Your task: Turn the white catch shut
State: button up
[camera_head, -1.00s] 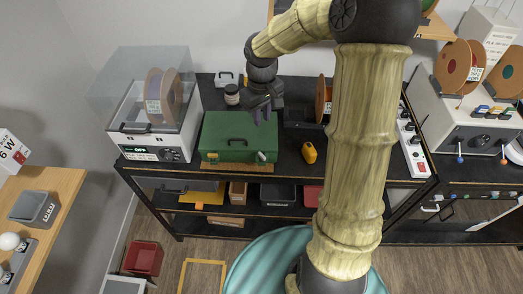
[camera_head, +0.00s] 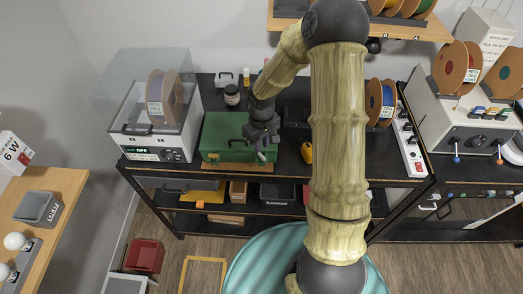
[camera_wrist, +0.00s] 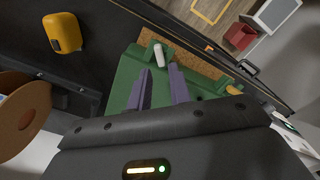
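The green case (camera_head: 222,135) lies closed on the black bench top, on a cork-coloured mat (camera_head: 237,167). The white catch (camera_head: 262,156) is at the right of its front edge; in the wrist view the catch (camera_wrist: 159,54) is a small white lever standing out towards the case's front edge. My gripper (camera_head: 262,140) is above the right part of the case. In the wrist view its two purple fingers (camera_wrist: 161,80) are apart, with nothing between them, and point at the catch. The catch lies just beyond the fingertips, and I cannot tell whether they touch.
A yellow device (camera_head: 307,152) stands on the bench right of the case. A clear-topped filament box (camera_head: 150,140) is on the left, and a dark jar (camera_head: 232,95) stands behind. A power strip (camera_head: 411,150) lies at the right. The floor in front holds a red bin (camera_head: 145,256).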

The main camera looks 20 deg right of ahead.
aim_at(261, 155)
notch_tip(261, 155, down, 5)
jog(key=shift+f+p, duration=0.2)
jog(key=shift+p, duration=0.2)
grip_shut()
jog(key=shift+n, duration=0.4)
jog(key=n, duration=0.4)
jog(key=n+p, duration=0.1)
jog(key=n, duration=0.4)
jog(key=shift+n, duration=0.3)
